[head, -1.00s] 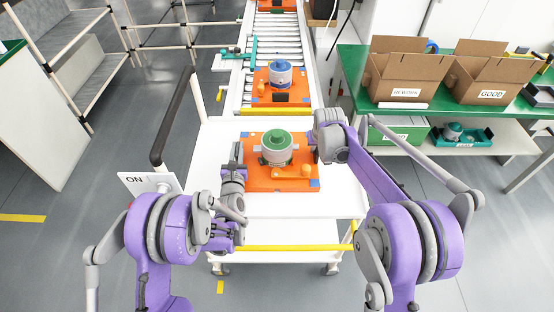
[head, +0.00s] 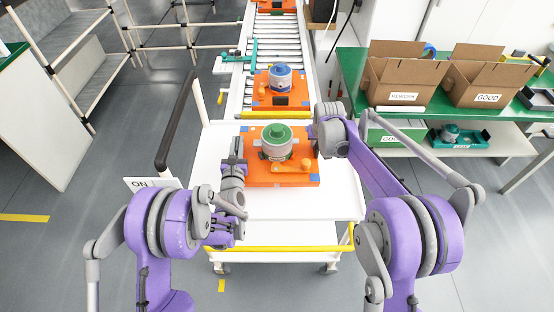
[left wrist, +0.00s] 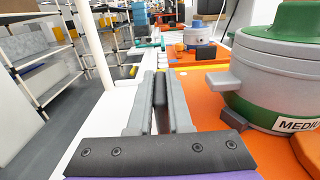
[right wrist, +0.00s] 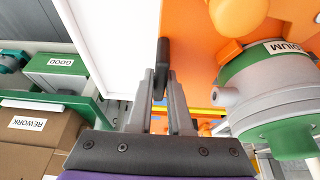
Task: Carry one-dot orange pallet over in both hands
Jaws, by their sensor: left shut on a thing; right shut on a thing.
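The orange pallet (head: 255,181) is over the white cart top, between my grippers. It bears a grey cylindrical housing with a green lid (head: 277,141), a band reading "MEDIU…", and an orange part (head: 292,166). My left gripper (head: 239,150) is shut on the pallet's left side; in the left wrist view its fingers (left wrist: 160,88) close on a dark upright tab. My right gripper (head: 318,146) is shut on the right side; in the right wrist view its fingers (right wrist: 161,75) close on a dark tab. The dot mark is too small to tell, as is any gap beneath.
A roller conveyor (head: 277,40) beyond the cart (head: 222,208) bears another orange pallet (head: 262,100) with a blue-lidded housing. At right, a green bench (head: 430,108) holds cardboard boxes (head: 402,80). A dark handle bar (head: 180,120) stands left of the cart. The near cart top is bare.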

